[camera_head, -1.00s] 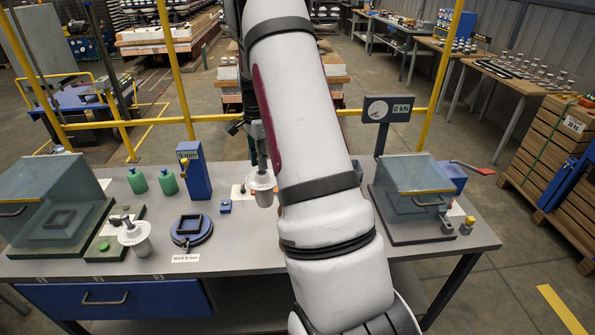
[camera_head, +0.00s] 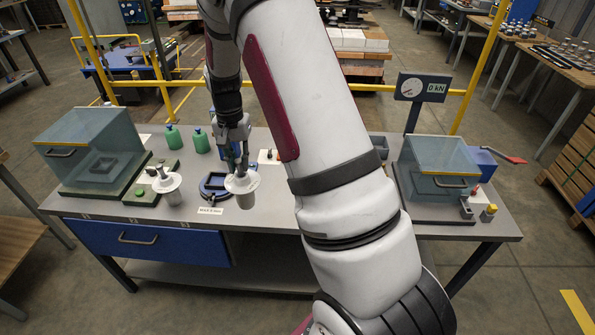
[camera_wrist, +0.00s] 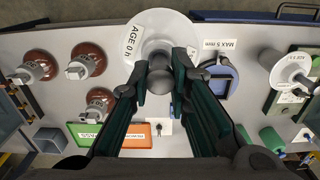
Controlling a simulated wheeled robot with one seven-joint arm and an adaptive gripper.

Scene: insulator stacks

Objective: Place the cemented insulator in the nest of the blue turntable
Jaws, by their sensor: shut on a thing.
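My gripper (camera_head: 236,158) is shut on the metal cap of a white insulator (camera_head: 243,186), which hangs upright, apparently above the tabletop. In the wrist view the fingers (camera_wrist: 163,80) close around the cap, and the insulator's wide white disc (camera_wrist: 150,28) carries the label "AGE 0 h". The blue turntable (camera_head: 207,190) lies just left of the held insulator, which partly hides it in the head view. In the wrist view the turntable's square dark nest (camera_wrist: 214,82) shows empty, to the right of the fingers. A second white insulator (camera_head: 170,194) stands further left on the bench.
A clear-lidded box (camera_head: 85,150) stands at the left, with two green bottles (camera_head: 201,142) behind the second insulator. Another lidded box (camera_head: 437,165) and a gauge (camera_head: 424,88) stand at the right. Several brown insulators (camera_wrist: 88,57) and green and orange trays (camera_wrist: 136,136) show in the wrist view.

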